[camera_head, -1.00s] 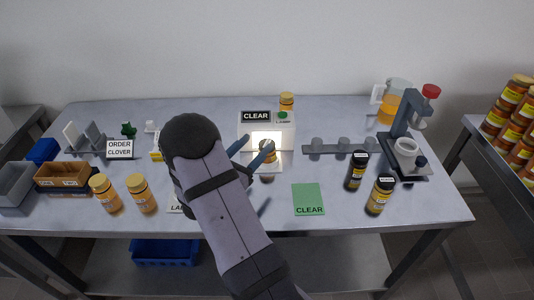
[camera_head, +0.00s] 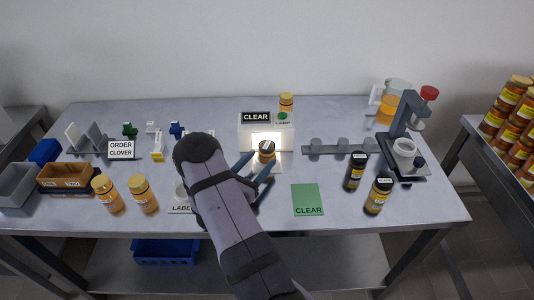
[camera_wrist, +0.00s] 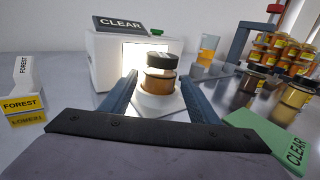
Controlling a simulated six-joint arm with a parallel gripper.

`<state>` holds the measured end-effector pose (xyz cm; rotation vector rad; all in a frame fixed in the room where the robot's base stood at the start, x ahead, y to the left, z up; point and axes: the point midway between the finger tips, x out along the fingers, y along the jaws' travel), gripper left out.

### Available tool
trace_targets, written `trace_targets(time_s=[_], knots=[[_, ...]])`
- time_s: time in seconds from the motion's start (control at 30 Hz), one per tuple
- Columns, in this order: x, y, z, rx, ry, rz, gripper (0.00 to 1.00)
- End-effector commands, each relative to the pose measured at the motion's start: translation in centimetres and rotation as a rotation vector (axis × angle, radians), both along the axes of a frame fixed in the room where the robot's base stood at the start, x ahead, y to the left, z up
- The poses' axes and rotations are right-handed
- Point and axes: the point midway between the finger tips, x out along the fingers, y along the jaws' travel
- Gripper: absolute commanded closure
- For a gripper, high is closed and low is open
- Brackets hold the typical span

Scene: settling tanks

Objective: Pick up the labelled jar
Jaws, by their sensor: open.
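My gripper (camera_head: 259,166) is open, with one blue-grey finger on each side of the jar. In the wrist view the fingers (camera_wrist: 154,91) reach along both sides of it, and I cannot tell whether they touch it.
The white light box (camera_head: 287,130) with a CLEAR sign stands just behind the jar. A green CLEAR mat (camera_head: 308,199) lies to the right. Two dark-lidded jars (camera_head: 355,172) (camera_head: 378,196) stand farther right, and gold-lidded jars (camera_head: 143,194) stand at left.

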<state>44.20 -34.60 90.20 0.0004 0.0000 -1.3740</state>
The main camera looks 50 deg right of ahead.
Motion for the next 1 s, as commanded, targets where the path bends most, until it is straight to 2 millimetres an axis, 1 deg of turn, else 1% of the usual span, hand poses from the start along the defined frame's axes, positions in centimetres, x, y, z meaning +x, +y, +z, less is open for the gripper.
trace_targets(time_s=[0.17, 0.27, 0.5, 0.6, 0.7, 0.93, 0.97, 1.0], knots=[[0.1, -0.2, 0.0, 0.0, 0.0, 0.0, 0.45], [0.2, -0.8, 0.1, 0.0, -0.001, 0.0, 0.45], [0.7, -3.6, 0.2, 0.0, -0.001, -0.002, 0.45], [0.9, -4.5, 0.1, 0.001, 0.0, -0.001, 0.45], [1.0, -4.9, 0.0, 0.001, 0.0, 0.001, 0.45], [1.0, -5.0, 0.0, 0.001, 0.0, 0.001, 0.45], [1.1, -5.0, 0.0, 0.001, 0.0, 0.001, 0.52], [1.0, -5.0, 0.0, 0.001, 0.0, 0.001, 0.61]])
